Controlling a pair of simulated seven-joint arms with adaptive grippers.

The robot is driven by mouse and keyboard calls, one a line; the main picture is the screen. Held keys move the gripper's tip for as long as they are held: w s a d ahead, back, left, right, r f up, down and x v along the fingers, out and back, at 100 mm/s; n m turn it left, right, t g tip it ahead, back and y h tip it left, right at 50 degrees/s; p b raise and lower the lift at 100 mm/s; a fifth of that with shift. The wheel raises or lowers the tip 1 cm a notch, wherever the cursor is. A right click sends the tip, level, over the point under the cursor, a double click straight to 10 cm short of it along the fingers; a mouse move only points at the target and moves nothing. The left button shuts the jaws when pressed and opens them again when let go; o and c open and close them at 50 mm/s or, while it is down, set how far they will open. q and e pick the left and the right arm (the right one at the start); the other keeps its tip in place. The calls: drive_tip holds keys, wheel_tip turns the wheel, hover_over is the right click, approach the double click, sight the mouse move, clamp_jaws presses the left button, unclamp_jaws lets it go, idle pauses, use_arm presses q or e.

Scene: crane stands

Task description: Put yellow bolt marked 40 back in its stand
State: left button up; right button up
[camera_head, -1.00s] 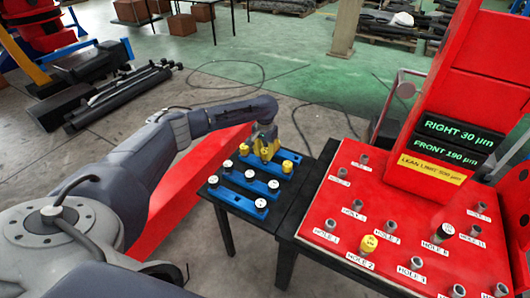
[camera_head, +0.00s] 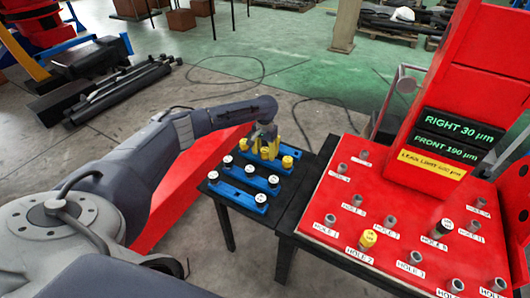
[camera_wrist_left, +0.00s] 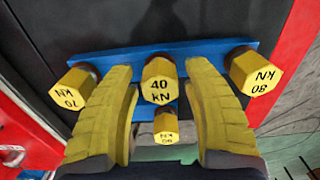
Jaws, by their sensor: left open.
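The yellow hex bolt marked 40 (camera_wrist_left: 160,82) stands at the middle of a blue stand (camera_wrist_left: 205,60) in the left wrist view, head facing the camera. My left gripper (camera_wrist_left: 165,140) is open, with one yellow finger on each side of this bolt; I cannot tell whether either touches it. A yellow bolt marked 70 (camera_wrist_left: 75,88) and one marked 80 (camera_wrist_left: 256,72) are at the stand's ends. A smaller yellow head (camera_wrist_left: 166,127) shows just below, its marking unclear. In the head view my left gripper (camera_head: 266,148) is at the far stand, partly hiding its bolts. My right gripper is out of view.
Other blue stands (camera_head: 240,195) with white-topped and black bolts are on the small black table. To the right is a red plate (camera_head: 340,215) with labelled holes, with a yellow bolt (camera_head: 368,239) at hole 2. A display (camera_head: 455,135) rises behind it.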

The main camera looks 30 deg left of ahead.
sight(265, 150)
use_arm(q)
drive_tip(key=shift+r, duration=0.1)
drive_tip(key=shift+r, duration=2.4)
drive_tip(key=shift+r, duration=0.1)
